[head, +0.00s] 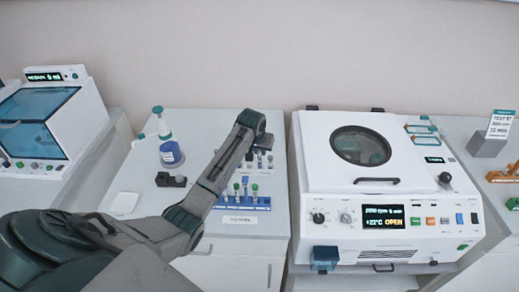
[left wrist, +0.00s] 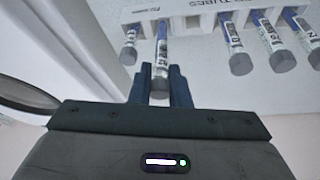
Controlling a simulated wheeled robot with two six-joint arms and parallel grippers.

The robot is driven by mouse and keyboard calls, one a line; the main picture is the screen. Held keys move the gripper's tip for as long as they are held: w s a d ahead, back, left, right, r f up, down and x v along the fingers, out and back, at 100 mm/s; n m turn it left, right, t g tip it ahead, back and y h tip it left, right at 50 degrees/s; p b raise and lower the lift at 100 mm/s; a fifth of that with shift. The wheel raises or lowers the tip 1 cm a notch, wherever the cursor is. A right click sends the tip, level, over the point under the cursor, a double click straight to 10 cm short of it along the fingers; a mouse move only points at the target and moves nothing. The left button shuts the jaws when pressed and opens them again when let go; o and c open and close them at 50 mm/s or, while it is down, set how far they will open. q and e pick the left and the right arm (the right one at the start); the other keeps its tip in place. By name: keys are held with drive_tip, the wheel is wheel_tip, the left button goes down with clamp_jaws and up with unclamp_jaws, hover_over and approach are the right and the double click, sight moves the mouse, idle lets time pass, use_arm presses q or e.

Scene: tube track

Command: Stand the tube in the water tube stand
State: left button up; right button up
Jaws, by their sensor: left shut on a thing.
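My left arm reaches across the head view to the back of the middle bench, and its gripper (head: 252,122) is seen from behind there, fingers hidden. In the left wrist view my left gripper (left wrist: 160,80) is shut on a tube (left wrist: 162,50) with a grey cap. The tube's far end is at a white rack (left wrist: 200,12) marked "TUBES"; I cannot tell whether it is still seated. Several other grey-capped tubes (left wrist: 235,50) stand in that rack. A blue stand (head: 262,204) with several tubes sits nearer the front; its label is too small to read. My right gripper is not in view.
A bottle (head: 170,150) of blue liquid and a small dark block (head: 170,180) stand left of the arm. A white machine (head: 385,195) reading "OPEN" stands to the right. Another machine (head: 45,120) is at far left. The bench's left part is mostly clear.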

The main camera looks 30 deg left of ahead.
use_arm(q)
drive_tip(key=shift+f, duration=0.4)
drive_tip(key=o, duration=0.8)
drive_tip(key=shift+o, duration=0.2)
drive_tip(key=b+v, duration=0.4)
drive_tip(key=v, duration=0.6)
drive_tip(key=shift+r, duration=0.4)
drive_tip(key=shift+s, duration=0.15)
